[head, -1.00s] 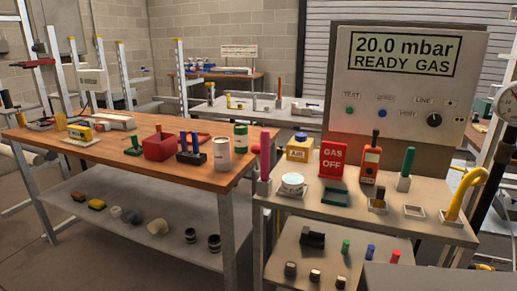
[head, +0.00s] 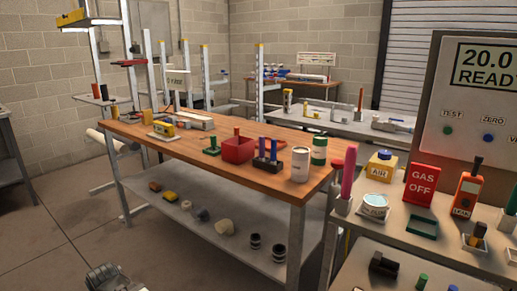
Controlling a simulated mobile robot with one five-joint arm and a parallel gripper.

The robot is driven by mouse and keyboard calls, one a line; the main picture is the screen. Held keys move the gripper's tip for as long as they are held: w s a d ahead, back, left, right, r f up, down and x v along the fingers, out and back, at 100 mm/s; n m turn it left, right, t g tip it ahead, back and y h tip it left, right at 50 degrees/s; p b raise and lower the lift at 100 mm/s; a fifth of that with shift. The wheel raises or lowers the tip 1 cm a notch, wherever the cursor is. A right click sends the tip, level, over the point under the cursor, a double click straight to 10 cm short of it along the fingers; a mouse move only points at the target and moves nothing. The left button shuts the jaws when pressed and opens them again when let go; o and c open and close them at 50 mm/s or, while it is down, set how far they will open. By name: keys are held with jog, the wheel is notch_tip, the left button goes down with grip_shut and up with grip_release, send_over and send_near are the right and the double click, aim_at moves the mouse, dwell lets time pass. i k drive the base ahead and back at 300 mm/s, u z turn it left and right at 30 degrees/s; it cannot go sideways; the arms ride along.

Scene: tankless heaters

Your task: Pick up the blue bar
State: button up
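Two slim blue bars (head: 273,150) stand upright side by side in a dark holder (head: 265,165) on the wooden workbench (head: 225,147). I cannot tell which of them is the blue bar of the task. A red bin (head: 238,150) is just left of the holder and a white can (head: 300,165) is just right of it. A grey jointed part at the bottom left edge looks like part of my arm, far from the bars. No fingertips can be made out there, so whether my gripper is open or shut does not show.
A green-and-white can (head: 319,150) stands behind the white can. At right, a metal cart (head: 405,210) holds a pink bar (head: 347,172), a yellow AIR box (head: 381,165) and a red GAS OFF sign (head: 421,185). Bare floor (head: 50,220) lies open at left.

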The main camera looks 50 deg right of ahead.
aim_at(274, 141)
jog(key=z, duration=0.15)
jog(key=i, duration=1)
jog(key=z, duration=0.4)
